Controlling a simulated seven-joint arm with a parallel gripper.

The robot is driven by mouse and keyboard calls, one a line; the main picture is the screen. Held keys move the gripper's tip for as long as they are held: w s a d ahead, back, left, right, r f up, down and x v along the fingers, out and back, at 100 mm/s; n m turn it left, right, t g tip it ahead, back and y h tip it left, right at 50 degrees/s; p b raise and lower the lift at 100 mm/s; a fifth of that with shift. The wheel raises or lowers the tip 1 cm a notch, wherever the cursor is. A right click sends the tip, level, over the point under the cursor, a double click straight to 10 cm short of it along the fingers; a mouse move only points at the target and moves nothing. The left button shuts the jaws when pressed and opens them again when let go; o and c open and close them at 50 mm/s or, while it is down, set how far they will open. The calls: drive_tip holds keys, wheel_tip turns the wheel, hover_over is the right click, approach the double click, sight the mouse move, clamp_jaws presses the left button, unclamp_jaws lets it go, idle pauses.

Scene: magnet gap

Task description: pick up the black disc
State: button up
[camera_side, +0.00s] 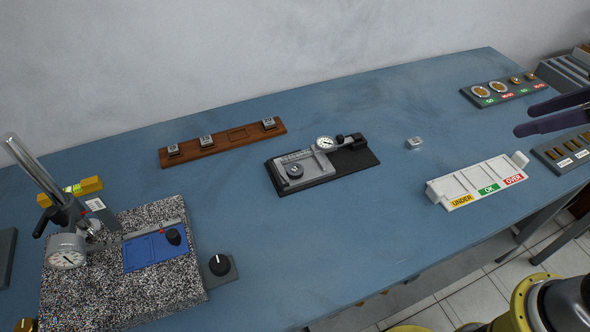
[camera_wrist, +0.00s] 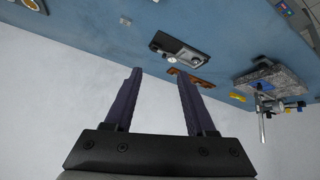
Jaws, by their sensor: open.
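A small dark round piece (camera_side: 295,171), possibly the black disc, sits on the grey plate of a gauge fixture (camera_side: 322,163) mid-table. Other dark round pieces are a knob-like one (camera_side: 174,236) on a blue plate and one (camera_side: 219,265) on a small grey block; I cannot tell for sure which is the disc. My gripper (camera_side: 522,120) is at the right edge of the side view, its purple fingers apart and empty, far from all of these. In the wrist view my gripper (camera_wrist: 158,75) is open, with the gauge fixture (camera_wrist: 182,50) small beyond it.
A speckled granite block (camera_side: 150,285) with a dial stand (camera_side: 68,248) is at left. A wooden rack (camera_side: 222,142) with small blocks is at the back. A white sorting tray (camera_side: 478,184), a small metal block (camera_side: 414,143) and a gauge rack (camera_side: 503,91) are at right. Blue table between is clear.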

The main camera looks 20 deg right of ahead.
drive_tip(key=w+a+r+n+y, duration=0.15)
drive_tip(key=w+a+n, duration=0.35)
drive_tip(key=w, duration=0.7)
drive_tip(key=n+g+y, duration=0.2)
drive_tip(key=g, duration=0.2)
hover_over(296, 169)
drive_tip(key=s+d, duration=0.2)
drive_tip(key=d, duration=0.2)
drive_tip(key=f, duration=2.3)
drive_tip(key=shift+s+a+f, duration=0.1)
drive_tip(key=shift+a+f, duration=0.1)
drive_tip(key=shift+f, duration=0.15)
drive_tip(key=shift+x, duration=3.2)
clamp_jaws()
